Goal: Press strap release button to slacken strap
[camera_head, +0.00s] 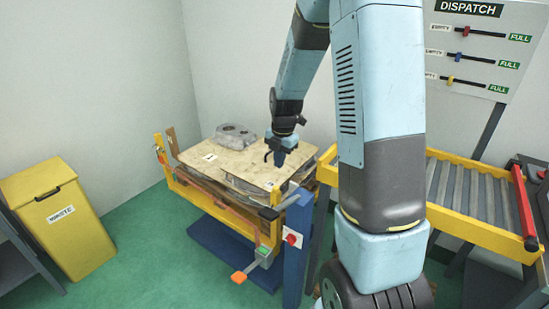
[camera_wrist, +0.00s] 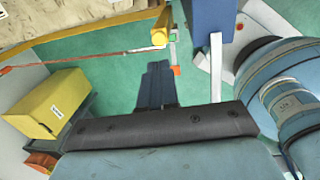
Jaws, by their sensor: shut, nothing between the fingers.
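A red button (camera_head: 292,239) on a white plate is on the blue post (camera_head: 297,255). No readable label shows which one is the strap release. A reddish strap (camera_head: 213,189) runs along the frame's front side; it also shows in the wrist view (camera_wrist: 80,58). My gripper (camera_head: 279,160) is over the pallet stack, apart from the buttons. In the wrist view its dark fingers (camera_wrist: 156,82) are together and empty.
A board (camera_head: 230,160) with a grey casting (camera_head: 236,137) lies on the stack. A yellow waste bin (camera_head: 62,220) stands left. A yellow roller conveyor (camera_head: 465,190) and a dispatch board (camera_head: 480,45) are right. Green floor in front is clear.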

